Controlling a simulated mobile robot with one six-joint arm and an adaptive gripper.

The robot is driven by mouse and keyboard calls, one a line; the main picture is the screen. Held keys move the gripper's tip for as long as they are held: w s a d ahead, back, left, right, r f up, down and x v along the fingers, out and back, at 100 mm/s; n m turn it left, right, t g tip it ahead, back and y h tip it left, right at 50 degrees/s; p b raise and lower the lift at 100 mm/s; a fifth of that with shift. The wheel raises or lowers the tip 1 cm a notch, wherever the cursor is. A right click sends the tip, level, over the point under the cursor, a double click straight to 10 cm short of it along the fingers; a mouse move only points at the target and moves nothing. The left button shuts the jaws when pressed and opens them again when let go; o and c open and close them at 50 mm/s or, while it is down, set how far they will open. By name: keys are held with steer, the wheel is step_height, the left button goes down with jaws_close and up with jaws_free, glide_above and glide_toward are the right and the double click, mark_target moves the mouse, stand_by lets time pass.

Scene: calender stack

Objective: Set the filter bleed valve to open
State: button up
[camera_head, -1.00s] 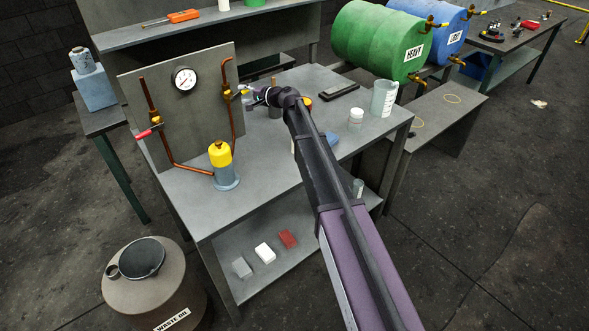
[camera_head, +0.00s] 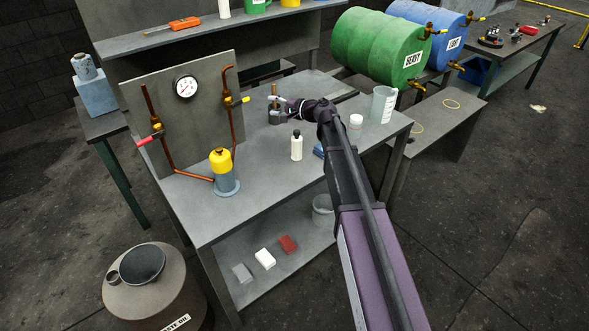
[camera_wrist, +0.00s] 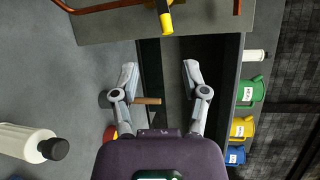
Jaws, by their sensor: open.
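The grey panel (camera_head: 200,100) on the bench carries a gauge (camera_head: 186,87) and copper pipes. A yellow-handled valve (camera_head: 241,100) sits on the right pipe, its handle sideways across the pipe; it also shows at the top of the wrist view (camera_wrist: 166,20). A red-handled valve (camera_head: 147,140) is on the left pipe, its handle pointing left and slightly down. The pipes lead to a yellow-topped canister (camera_head: 224,172). I see no label naming the bleed valve. My gripper (camera_head: 271,104) is open and empty, to the right of the yellow handle and apart from it; its fingers also show in the wrist view (camera_wrist: 158,67).
A white bottle (camera_head: 297,147) with a black cap stands on the bench in front of my gripper. A wooden-handled item (camera_wrist: 148,101) is close below the fingers. A white jar (camera_head: 355,124) and a clear jug (camera_head: 383,104) stand at the right. The front bench area is clear.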

steer(key=s+d+f+n+g+h+b, duration=0.1)
steer(key=s+d+f+n+g+h, duration=0.1)
steer(key=s+f, duration=0.4)
steer(key=s+d+f+n+g+h+b, duration=0.1)
steer(key=s+d+f+n+g+h, duration=0.2)
steer(key=s+f, duration=0.4)
steer(key=shift+s+d+h+b, duration=0.3)
steer(key=shift+s+h, duration=0.2)
steer(key=shift+s, duration=1.9)
steer(key=shift+w+a+f, duration=0.1)
steer(key=t+y+b, duration=0.5)
steer(key=t+y, duration=0.1)
steer(key=y, duration=0.3)
glide_toward(246, 100)
steer(key=v, duration=0.3)
steer(key=shift+f, duration=0.1)
steer(key=shift+p, duration=0.3)
steer(key=p+x, duration=0.1)
steer(key=x, duration=1.2)
steer(key=shift+w+a+f, duration=0.1)
steer(key=shift+w+a, duration=0.05)
steer(key=shift+w, duration=0.2)
